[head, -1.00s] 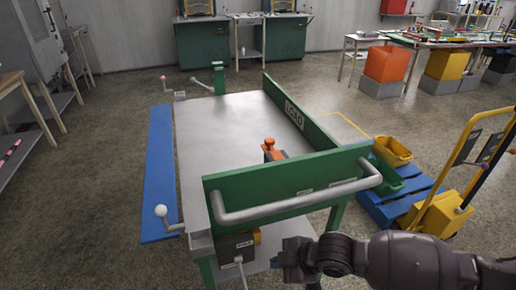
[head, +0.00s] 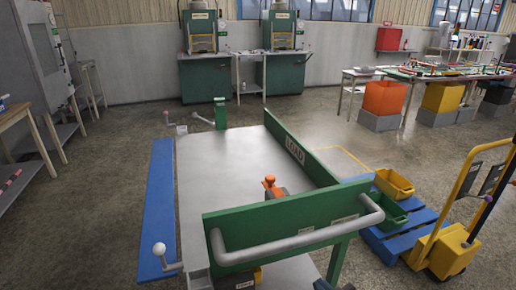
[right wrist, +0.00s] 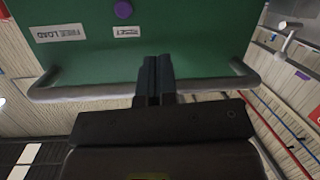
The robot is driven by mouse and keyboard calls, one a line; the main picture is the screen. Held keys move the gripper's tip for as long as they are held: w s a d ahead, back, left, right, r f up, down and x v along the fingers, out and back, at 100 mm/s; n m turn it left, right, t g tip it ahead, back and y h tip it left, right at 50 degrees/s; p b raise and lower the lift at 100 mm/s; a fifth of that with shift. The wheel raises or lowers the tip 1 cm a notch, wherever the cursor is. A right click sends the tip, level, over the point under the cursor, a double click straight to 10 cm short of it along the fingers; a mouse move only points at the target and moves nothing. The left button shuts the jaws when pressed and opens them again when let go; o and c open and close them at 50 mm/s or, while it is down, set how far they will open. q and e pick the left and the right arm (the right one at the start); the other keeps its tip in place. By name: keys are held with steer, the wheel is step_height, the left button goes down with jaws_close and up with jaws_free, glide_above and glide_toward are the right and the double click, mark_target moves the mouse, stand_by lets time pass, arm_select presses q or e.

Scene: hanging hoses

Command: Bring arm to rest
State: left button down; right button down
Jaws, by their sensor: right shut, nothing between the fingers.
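My right gripper (right wrist: 157,64) is shut and empty in the right wrist view. Its two dark fingers are together in front of the green panel (right wrist: 200,35) and the grey bar handle (right wrist: 85,92); I cannot tell whether they touch either. In the head view only a dark bit of my right gripper (head: 323,285) shows at the bottom edge, below the green end panel (head: 270,232) of the cart and its grey handle (head: 300,240). The rest of the right arm is almost all out of the head view. My left gripper is not in view.
The grey cart top (head: 228,170) holds an orange-handled tool (head: 271,186). A blue board (head: 158,210) runs along its left side. A yellow pallet truck (head: 455,250) and a blue pallet (head: 408,235) stand on the right. Red and blue lines (right wrist: 285,125) show in the wrist view.

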steer(key=s+d+f+m+g+h, duration=0.1)
steer(key=s+d+f+m+h, duration=0.2)
steer(key=s+d+f, duration=0.3)
steer(key=s+d+f+m+g+h, duration=0.1)
steer(key=s+d+f, duration=0.5)
steer(key=s, duration=0.6)
steer(key=shift+d+f+m+g+h, duration=0.25)
steer(key=shift+d+m+g+h, duration=0.2)
steer(key=shift+m+h, duration=0.55)
steer(key=shift+s, duration=0.25)
